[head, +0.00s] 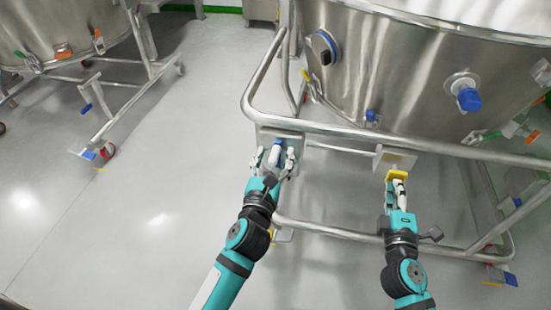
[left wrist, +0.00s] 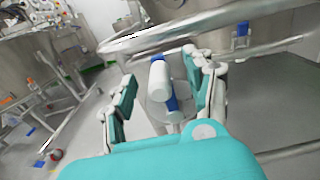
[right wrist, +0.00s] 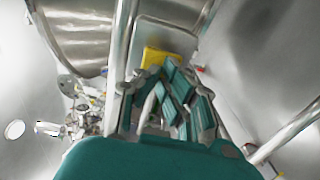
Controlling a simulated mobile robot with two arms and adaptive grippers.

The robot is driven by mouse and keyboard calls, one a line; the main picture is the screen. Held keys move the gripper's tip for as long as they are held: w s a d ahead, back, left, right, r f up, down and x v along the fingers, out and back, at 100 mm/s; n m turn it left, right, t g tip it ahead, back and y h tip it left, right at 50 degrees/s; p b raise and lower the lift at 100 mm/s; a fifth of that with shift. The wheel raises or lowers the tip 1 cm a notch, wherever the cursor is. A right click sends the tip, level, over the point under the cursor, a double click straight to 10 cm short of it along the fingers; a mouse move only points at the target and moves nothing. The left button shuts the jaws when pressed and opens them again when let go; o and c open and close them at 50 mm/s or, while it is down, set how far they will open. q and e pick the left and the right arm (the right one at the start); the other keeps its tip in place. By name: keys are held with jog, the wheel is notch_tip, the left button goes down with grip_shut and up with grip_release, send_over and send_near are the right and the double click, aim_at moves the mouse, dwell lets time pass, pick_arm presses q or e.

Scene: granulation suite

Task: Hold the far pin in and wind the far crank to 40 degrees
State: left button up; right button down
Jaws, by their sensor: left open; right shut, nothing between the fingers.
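A white-and-blue handle (head: 276,150), seemingly the crank, sits at a plate on the frame's rail. My left gripper (head: 273,160) is open with its fingers on either side of it. In the left wrist view the handle (left wrist: 158,80) stands between the open fingers (left wrist: 160,98), with gaps visible. A yellow piece (head: 396,174), seemingly the pin's, is on a second plate to the right. My right gripper (head: 396,187) is shut and empty, its fingertips at the yellow piece. In the right wrist view the yellow piece (right wrist: 158,60) is just beyond the fingertips (right wrist: 165,78); contact is unclear.
A steel vessel (head: 400,70) stands behind a tubular frame (head: 330,128) whose rail runs just above both grippers. A thin rod (head: 340,149) joins the two plates. Another framed vessel (head: 60,25) stands at the upper left. The floor (head: 130,220) at the left is clear.

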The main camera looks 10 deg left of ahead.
pick_arm(q)
grip_shut()
pick_arm(e)
jog(key=w, duration=0.2)
jog(key=shift+w+r, duration=0.1)
jog(key=shift+w, duration=0.25)
